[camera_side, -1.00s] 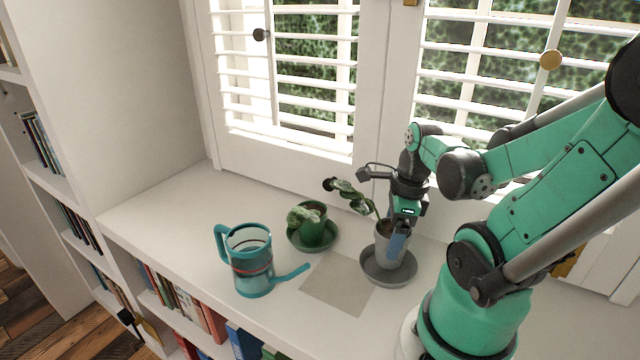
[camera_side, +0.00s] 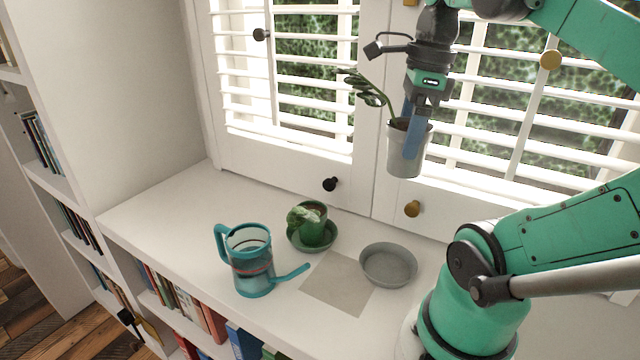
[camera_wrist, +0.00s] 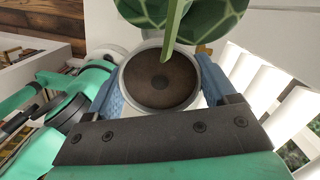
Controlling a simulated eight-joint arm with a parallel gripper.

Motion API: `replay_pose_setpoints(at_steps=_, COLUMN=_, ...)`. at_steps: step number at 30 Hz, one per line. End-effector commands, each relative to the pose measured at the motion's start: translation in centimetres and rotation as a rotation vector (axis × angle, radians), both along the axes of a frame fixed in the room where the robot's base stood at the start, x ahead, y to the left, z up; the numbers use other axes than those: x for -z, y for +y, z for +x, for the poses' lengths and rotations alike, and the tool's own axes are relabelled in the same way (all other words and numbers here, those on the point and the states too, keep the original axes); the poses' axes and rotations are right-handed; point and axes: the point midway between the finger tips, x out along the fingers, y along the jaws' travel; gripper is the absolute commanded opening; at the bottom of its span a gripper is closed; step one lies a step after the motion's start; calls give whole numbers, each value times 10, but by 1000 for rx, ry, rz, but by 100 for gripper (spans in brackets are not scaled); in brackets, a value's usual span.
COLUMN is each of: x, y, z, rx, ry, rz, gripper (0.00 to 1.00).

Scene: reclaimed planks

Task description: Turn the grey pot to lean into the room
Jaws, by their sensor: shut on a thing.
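The grey pot (camera_side: 405,158) hangs upright in the air in front of the shutters, well above the sill. Its plant (camera_side: 371,90) leans to the left, toward the shutters, in the side view. My gripper (camera_side: 414,132) is shut on the pot's rim from above. In the wrist view the blue fingers of my gripper (camera_wrist: 160,92) lie on both sides of the grey pot (camera_wrist: 122,78), with soil and a green stem between them. The grey saucer (camera_side: 388,266) stands empty on the sill below.
A green pot (camera_side: 313,228) with a plant stands in a green saucer (camera_side: 298,244) left of the grey saucer. A teal watering can (camera_side: 249,262) stands farther left, its spout pointing right. A bare grey square mat (camera_side: 338,284) lies beside the saucer. Shutter knobs (camera_side: 412,209) stick out behind.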

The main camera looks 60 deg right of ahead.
Motion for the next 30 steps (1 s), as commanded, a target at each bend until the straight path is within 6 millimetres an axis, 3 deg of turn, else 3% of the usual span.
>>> replay_pose_setpoints(at_steps=15, x=-30, y=0, z=0, rx=0, ry=0, rz=0, gripper=0)
replay_pose_setpoints(at_steps=30, x=-25, y=-3, z=3, rx=-14, ry=0, rz=0, gripper=0)
